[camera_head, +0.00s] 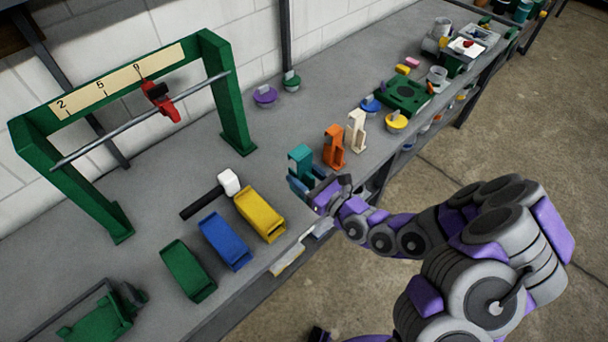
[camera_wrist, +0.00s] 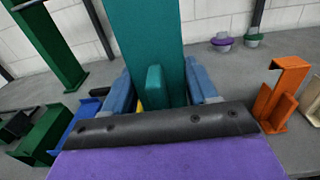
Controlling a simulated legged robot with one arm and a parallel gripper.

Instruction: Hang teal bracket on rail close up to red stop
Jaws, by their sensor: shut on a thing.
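The teal bracket (camera_head: 300,160) stands upright near the bench's front edge. My gripper (camera_head: 313,187) is shut on it low down; in the wrist view the teal bracket (camera_wrist: 146,40) rises between the two blue fingers (camera_wrist: 160,95). I cannot tell whether its base touches the bench. The grey rail (camera_head: 205,85) runs across a green frame (camera_head: 235,110) at the back left, with a strip marked with numbers above it. The red stop (camera_head: 157,97) sits on the rail right of its middle. The rail is bare on both sides of the stop.
An orange bracket (camera_head: 334,147) and a cream bracket (camera_head: 356,130) stand just right of the teal one.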

